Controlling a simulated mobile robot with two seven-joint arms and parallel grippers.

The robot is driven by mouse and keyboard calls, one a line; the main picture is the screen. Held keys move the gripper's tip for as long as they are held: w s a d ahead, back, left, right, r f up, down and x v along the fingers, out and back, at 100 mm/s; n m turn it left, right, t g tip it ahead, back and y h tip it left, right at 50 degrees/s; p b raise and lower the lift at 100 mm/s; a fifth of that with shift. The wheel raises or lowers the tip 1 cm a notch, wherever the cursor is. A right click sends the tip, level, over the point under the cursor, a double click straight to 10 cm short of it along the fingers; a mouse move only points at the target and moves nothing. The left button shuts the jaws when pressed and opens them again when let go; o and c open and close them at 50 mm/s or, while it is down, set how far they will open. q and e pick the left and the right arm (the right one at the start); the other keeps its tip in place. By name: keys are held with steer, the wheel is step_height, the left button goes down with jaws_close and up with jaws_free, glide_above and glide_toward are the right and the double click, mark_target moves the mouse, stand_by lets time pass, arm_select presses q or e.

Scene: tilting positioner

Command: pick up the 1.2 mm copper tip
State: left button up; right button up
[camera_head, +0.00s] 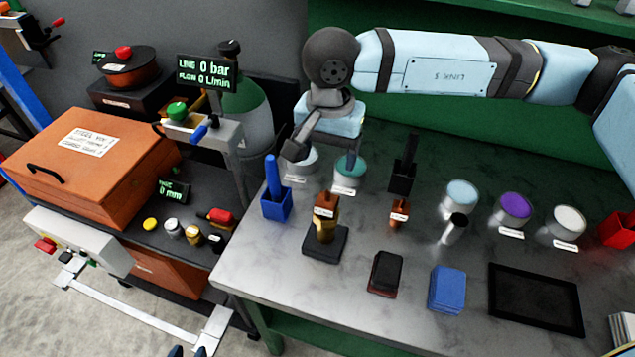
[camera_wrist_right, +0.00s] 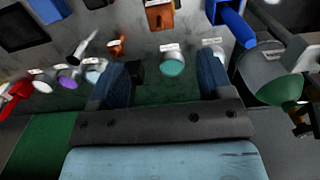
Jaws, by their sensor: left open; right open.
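Two labelled copper-coloured pieces stand on the marble table; I cannot read which is 1.2 mm. The larger piece (camera_head: 326,222) is upright on a black base, and also shows at the top of the right wrist view (camera_wrist_right: 160,14). The smaller piece (camera_head: 399,216) stands to its right, near a black holder, and also shows in the right wrist view (camera_wrist_right: 117,48). My right gripper (camera_head: 325,152) is open and empty above the back of the table, behind the larger piece and near a teal-topped jar (camera_head: 350,172). My left gripper (camera_head: 188,351) shows only fingertips at the bottom edge.
A blue holder (camera_head: 276,205), a black holder (camera_head: 402,178) and several colour-topped jars (camera_head: 515,208) stand around the pieces. A dark block (camera_head: 386,273), a blue block (camera_head: 447,290) and a black tray (camera_head: 537,298) lie in front. A side bench holds an orange case (camera_head: 90,165).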

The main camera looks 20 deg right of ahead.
mark_target(327, 200)
step_height(327, 200, down, 8)
steer(key=shift+d+r+p, duration=0.1)
steer(key=shift+p, duration=0.7)
steer(key=shift+w+f, duration=0.15)
steer(key=shift+f, duration=0.4)
step_height(327, 200, down, 4)
steer(key=shift+r+p, duration=0.2)
steer(key=shift+p, duration=0.75)
steer(key=shift+f, duration=0.5)
arm_select(q)
steer(key=r, duration=0.1)
steer(key=s+r, duration=0.1)
steer(key=shift+r, duration=0.4)
arm_select(e)
steer(key=c, duration=1.2)
steer(key=shift+c, duration=0.2)
